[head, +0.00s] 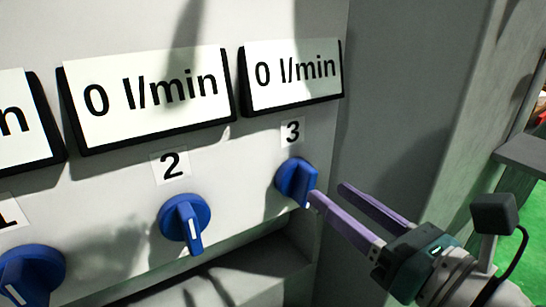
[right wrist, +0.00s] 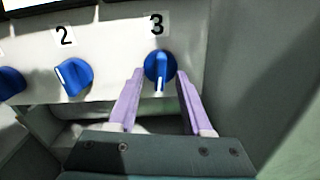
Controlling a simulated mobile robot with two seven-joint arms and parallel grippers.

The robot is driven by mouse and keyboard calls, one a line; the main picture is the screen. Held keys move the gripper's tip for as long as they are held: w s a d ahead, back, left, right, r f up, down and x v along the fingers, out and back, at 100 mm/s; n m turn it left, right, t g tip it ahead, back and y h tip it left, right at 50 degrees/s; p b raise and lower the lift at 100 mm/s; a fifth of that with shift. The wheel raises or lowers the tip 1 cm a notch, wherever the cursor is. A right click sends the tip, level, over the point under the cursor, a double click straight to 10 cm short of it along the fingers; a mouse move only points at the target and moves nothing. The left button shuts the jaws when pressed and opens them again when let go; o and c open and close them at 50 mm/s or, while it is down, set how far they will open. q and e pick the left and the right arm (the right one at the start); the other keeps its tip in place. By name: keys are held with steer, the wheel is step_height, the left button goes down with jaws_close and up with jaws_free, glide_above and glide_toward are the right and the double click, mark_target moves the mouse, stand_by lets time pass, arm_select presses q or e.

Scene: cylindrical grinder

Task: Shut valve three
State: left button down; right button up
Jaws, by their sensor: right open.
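Valve three (head: 296,181) is a round blue knob with a raised handle and a white mark, under the label 3 on the pale panel. It also shows in the right wrist view (right wrist: 159,62), where its handle points down. My right gripper (head: 328,191) is open in front of the knob, at its lower right in the head view. In the right wrist view its purple fingers (right wrist: 160,85) stand one on each side of the handle; whether they touch it I cannot tell. The display above valve three (head: 293,74) reads 0 l/min. My left gripper is not in view.
Valve two (head: 185,224), a like blue knob, sits left of valve three, and valve one (head: 31,275) is further left. The display above valve two (head: 145,96) reads 0 l/min. A grey side wall (head: 390,90) stands close on the right. A ledge (head: 200,285) runs below the knobs.

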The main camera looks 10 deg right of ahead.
mark_target(314, 179)
steer(key=shift+x, duration=2.3)
steer(key=shift+d, duration=0.1)
steer(key=shift+c, duration=0.3)
jaws_close()
